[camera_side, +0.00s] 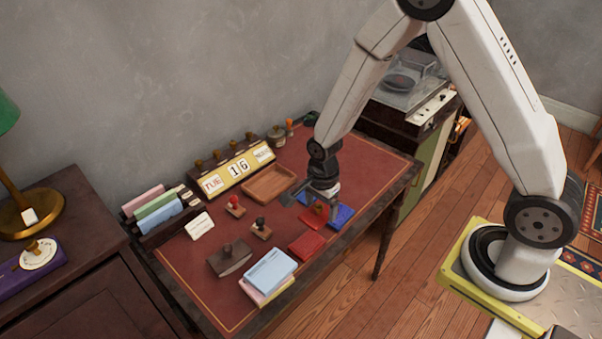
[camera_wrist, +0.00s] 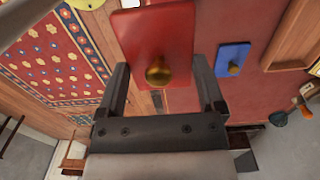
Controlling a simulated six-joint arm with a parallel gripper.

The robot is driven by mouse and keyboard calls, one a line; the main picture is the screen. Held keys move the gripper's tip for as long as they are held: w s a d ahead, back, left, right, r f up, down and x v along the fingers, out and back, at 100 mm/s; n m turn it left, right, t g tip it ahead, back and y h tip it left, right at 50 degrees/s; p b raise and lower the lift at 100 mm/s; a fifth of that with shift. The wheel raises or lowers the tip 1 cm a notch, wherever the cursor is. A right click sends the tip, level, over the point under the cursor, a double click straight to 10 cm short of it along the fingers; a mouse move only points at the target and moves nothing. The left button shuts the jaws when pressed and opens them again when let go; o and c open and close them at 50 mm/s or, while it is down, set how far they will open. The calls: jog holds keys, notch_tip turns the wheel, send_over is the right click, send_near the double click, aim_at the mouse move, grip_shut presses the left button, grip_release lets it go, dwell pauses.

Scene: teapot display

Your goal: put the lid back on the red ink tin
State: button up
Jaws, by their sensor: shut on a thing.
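A red lid (camera_wrist: 150,30) with a round brass knob lies between the fingers of my gripper (camera_wrist: 160,75) in the wrist view. My gripper is shut on it; the exact contact at the fingertips is hard to make out. The red ink tin (camera_side: 305,247) lies near the desk's front edge, to the left of and in front of my gripper. In the wrist view I cannot make out the tin.
Wooden stamps (camera_side: 261,230), a wooden tray (camera_side: 269,182), stacked pads (camera_side: 268,271) and a calendar (camera_side: 238,170) stand on the desk. Bare red desktop (camera_side: 365,165) lies at the back right.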

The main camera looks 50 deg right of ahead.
aim_at(310, 213)
jog(key=shift+w+a+f, duration=0.35)
jog(key=shift+a+f, duration=0.25)
jog(key=shift+f, duration=0.05)
jog(key=shift+w+a+f, duration=0.3)
jog(key=shift+a+f, duration=0.3)
jog(key=shift+f, duration=0.05)
jog(key=shift+f, duration=0.1)
jog(key=shift+f, duration=3.05)
jog(key=shift+f, duration=0.25)
jog(key=o, duration=1)
jog(key=shift+c, duration=0.2)
jog(key=shift+r, duration=0.15)
